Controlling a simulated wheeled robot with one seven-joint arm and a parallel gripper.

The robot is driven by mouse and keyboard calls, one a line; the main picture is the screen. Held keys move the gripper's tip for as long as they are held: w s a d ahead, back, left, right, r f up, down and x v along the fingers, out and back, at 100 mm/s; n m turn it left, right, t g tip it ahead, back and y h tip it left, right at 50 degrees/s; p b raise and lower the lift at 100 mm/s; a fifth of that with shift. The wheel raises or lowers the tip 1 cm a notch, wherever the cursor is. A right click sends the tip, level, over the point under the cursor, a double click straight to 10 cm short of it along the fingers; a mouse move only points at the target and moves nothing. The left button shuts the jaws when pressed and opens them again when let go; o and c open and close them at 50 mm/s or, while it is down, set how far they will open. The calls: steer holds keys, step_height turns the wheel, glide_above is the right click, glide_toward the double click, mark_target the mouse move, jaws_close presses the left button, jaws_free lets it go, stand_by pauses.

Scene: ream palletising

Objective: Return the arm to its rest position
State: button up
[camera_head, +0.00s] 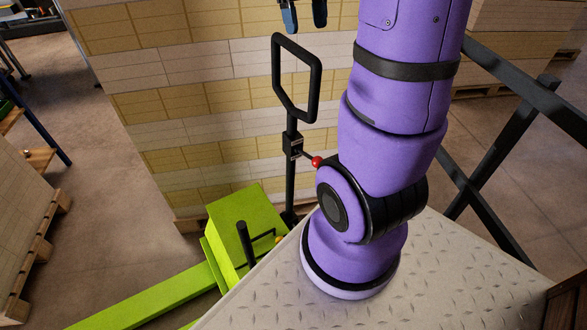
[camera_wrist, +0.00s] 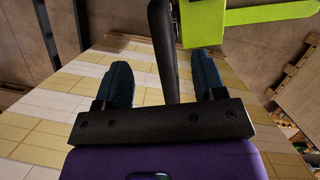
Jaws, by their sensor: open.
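My purple arm (camera_head: 390,140) rises from the checkered metal plate and extends up past the top edge of the head view. My gripper (camera_head: 305,14) shows at that top edge, with only its two blue-black fingers visible, apart from each other. It also shows in the wrist view (camera_wrist: 162,75), open with a wide gap. A black post (camera_wrist: 162,50) appears between the fingers in that view; I cannot tell how far beyond them it is. The stack of white and yellow reams (camera_head: 190,90) stands behind the fingers and fills much of the wrist view (camera_wrist: 55,115).
A lime-green pallet jack (camera_head: 243,225) stands at the stack's foot, its black looped handle (camera_head: 293,80) upright beside my arm. Black rails (camera_head: 510,80) cross at right. Another pallet load (camera_head: 25,225) stands at left. Bare floor (camera_head: 110,215) lies between.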

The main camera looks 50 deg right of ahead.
stand_by(0.3)
steer(key=shift+a+r, duration=0.15)
steer(key=shift+a, duration=0.2)
steer(key=s+a+r+n+t, duration=0.1)
steer(key=s+a+t, duration=0.2)
steer(key=a, duration=0.4)
steer(key=s+a+r+n+t, duration=0.1)
steer(key=s+a+r+t, duration=0.1)
steer(key=s+a, duration=0.2)
steer(key=s+a+r+n+t+h, duration=0.1)
steer(key=s+a+r+t, duration=0.1)
steer(key=a, duration=0.8)
steer(key=shift+s+r+t, duration=0.15)
steer(key=shift+s+t, duration=0.5)
steer(key=shift+t, duration=0.15)
